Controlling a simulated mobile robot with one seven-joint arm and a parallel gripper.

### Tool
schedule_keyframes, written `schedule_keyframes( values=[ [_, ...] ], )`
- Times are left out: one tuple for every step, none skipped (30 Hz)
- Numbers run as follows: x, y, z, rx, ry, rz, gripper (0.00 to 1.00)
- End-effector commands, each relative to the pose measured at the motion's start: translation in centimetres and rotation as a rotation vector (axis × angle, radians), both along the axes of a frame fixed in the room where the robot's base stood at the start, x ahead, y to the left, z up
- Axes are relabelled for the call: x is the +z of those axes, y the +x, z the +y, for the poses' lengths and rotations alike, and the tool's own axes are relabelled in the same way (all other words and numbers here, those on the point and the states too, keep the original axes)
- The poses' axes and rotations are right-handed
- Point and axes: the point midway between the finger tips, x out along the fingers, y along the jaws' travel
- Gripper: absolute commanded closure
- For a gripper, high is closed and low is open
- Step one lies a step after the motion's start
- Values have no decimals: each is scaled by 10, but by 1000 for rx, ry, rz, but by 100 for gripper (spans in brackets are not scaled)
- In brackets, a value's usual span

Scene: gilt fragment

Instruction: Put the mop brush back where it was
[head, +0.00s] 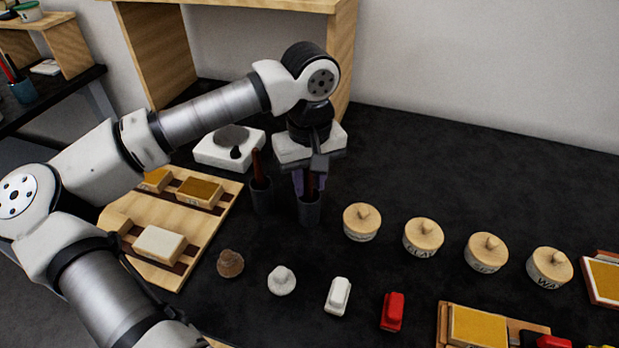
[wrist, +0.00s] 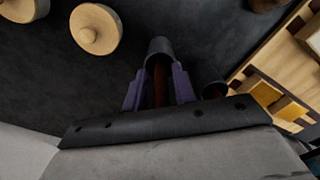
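A brush with a reddish-brown handle (head: 311,184), which I take to be the mop brush, stands upright in the right-hand dark cup (head: 309,210). Its lower end is hidden inside the cup. My gripper (head: 310,188) points down over this cup, with its purple fingers on either side of the handle. In the wrist view the handle (wrist: 158,84) runs between the fingers into the cup (wrist: 160,48). The fingers are close to the handle, but I cannot tell whether they touch it.
A second dark cup (head: 262,196) with a brown handle stands just left. A white device (head: 225,150) is behind it, and a wooden rack (head: 205,235) with blocks is at the left. Several lidded wooden jars (head: 362,222) line the right. The dark back-right table is clear.

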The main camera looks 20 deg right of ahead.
Motion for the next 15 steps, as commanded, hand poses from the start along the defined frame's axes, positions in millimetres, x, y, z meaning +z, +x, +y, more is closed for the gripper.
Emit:
schedule_keyframes(
  values=[
    [0,0,0,0,0,0,66],
    [0,0,0,0,0,0,64],
    [0,0,0,0,0,0,64],
    [0,0,0,0,0,0,64],
    [0,0,0,0,0,0,64],
    [0,0,0,0,0,0,64],
    [0,0,0,0,0,0,64],
    [0,0,0,0,0,0,64],
    [1,0,0,0,0,0,64],
    [1,0,0,0,0,0,64],
    [2,0,0,0,0,0,64],
    [4,0,0,0,0,0,64],
    [6,0,0,0,0,0,64],
    [7,1,0,1,0,-2,64],
    [12,1,0,1,-1,-2,64]
  ],
)
